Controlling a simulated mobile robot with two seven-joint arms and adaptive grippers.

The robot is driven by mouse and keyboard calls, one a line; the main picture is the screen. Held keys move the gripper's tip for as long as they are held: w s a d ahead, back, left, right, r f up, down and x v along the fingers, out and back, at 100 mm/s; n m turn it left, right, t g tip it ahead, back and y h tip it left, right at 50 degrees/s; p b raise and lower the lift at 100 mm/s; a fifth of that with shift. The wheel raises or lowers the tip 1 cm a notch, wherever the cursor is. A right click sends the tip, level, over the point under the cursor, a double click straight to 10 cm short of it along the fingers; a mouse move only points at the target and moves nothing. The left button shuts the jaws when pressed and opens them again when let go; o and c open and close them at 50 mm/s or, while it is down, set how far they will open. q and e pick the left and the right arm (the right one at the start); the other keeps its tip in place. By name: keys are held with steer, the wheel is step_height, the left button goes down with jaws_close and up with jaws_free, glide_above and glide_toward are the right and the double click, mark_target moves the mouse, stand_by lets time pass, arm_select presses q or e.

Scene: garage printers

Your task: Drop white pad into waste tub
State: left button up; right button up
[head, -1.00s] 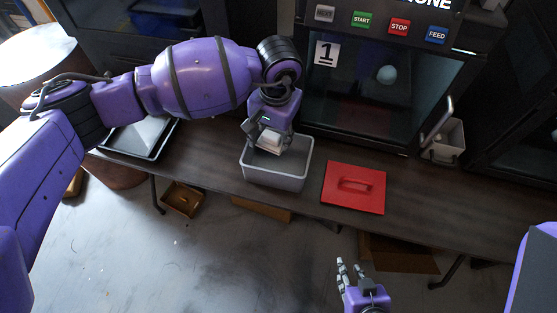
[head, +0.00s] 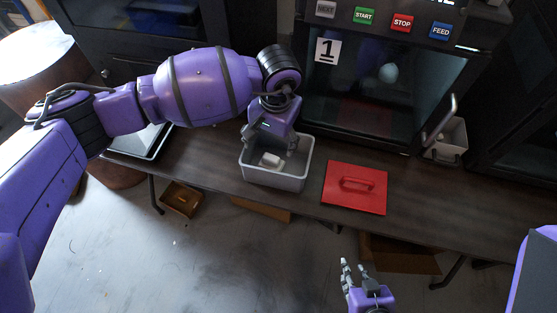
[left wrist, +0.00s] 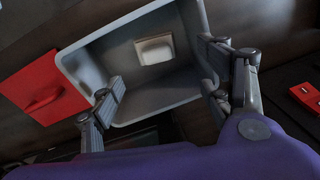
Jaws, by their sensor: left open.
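The waste tub (head: 275,178) is a grey open box on the dark table, and it fills the middle of the left wrist view (left wrist: 150,102). The white pad (head: 271,160) is inside the tub, apart from my gripper. In the left wrist view the pad (left wrist: 154,49) lies near the tub's far wall. My left gripper (head: 267,139) is open and empty just above the tub, and its spread fingers show in the left wrist view (left wrist: 160,92). My right gripper (head: 354,272) is low in front of the table, its fingers apart with nothing between them.
A red lid with a handle (head: 355,188) lies on the table right of the tub. A printer with buttons (head: 380,80) stands behind. A small grey bin (head: 446,141) is at the right, and a tray (head: 141,141) is at the left under my arm.

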arm_select(q)
step_height(320, 180, up, 12)
steer(key=s, duration=0.1)
steer(key=shift+d, duration=0.35)
